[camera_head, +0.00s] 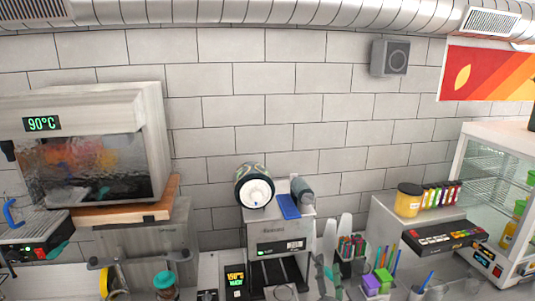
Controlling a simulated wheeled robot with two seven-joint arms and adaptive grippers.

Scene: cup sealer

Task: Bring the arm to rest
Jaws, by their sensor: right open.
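The rest of the right arm is below the picture. My left gripper is not in view.
A steamer cabinet reading 90°C (95,110) stands at left. A jar with a teal lid (164,282) is at the bottom. Purple and green boxes (378,283) crowd the gripper's right. A glass display case (492,190) stands far right.

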